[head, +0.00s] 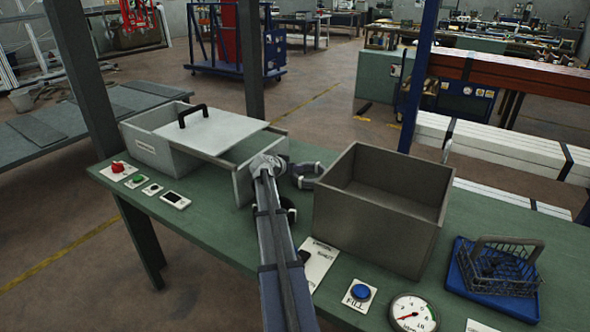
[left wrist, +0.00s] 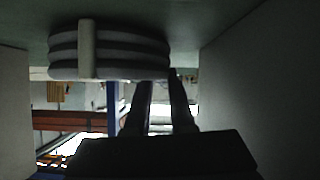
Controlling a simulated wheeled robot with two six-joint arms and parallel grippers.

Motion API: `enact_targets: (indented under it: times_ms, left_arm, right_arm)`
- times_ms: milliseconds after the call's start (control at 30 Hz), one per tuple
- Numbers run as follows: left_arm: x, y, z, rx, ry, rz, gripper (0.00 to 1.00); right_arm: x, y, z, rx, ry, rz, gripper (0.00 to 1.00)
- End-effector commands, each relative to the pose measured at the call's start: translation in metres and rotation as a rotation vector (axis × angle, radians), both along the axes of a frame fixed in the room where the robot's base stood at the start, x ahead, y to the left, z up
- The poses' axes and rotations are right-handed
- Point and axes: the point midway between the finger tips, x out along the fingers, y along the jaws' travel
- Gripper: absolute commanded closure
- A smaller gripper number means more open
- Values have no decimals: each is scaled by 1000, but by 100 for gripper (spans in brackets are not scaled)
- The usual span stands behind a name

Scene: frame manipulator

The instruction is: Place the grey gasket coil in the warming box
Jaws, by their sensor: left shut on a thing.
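The grey gasket coil (left wrist: 108,50), stacked rings with a pale band, shows at the upper left of the left wrist view. My left gripper (left wrist: 160,85) is shut on its right edge. In the head view my left gripper (head: 306,174) is low between two boxes, partly behind my own arm, and I cannot make out the coil there. The light grey box with a label (head: 145,148), apparently the warming box, stands on the left. My right gripper is not in view.
A deep grey open bin (head: 375,225) stands just right of my left gripper. A wire basket (head: 500,265) sits on a blue tray (head: 465,283) at the right. Buttons and a gauge (head: 413,313) line the front of the green table (head: 225,225).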

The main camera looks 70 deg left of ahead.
Motion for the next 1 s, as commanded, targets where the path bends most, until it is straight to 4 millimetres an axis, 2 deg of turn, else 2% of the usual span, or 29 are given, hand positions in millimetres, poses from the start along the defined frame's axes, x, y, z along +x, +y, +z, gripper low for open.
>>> enact_targets:
  times_ms: [33, 67, 333, 667, 1000]
  left_arm:
    - [0, 0, -3, -1, -1, 0, 100]
    - [0, 0, -3, 0, 0, 0, 77]
    - [0, 0, -2, 0, 0, 0, 48]
    - [-1, -1, 4, 0, 0, 0, 48]
    - [-48, -36, 37, -1, 0, 3, 48]
  right_arm:
    - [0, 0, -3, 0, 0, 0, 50]
    - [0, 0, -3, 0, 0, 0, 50]
    - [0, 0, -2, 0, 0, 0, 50]
    - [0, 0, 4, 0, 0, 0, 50]
    - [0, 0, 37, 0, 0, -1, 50]
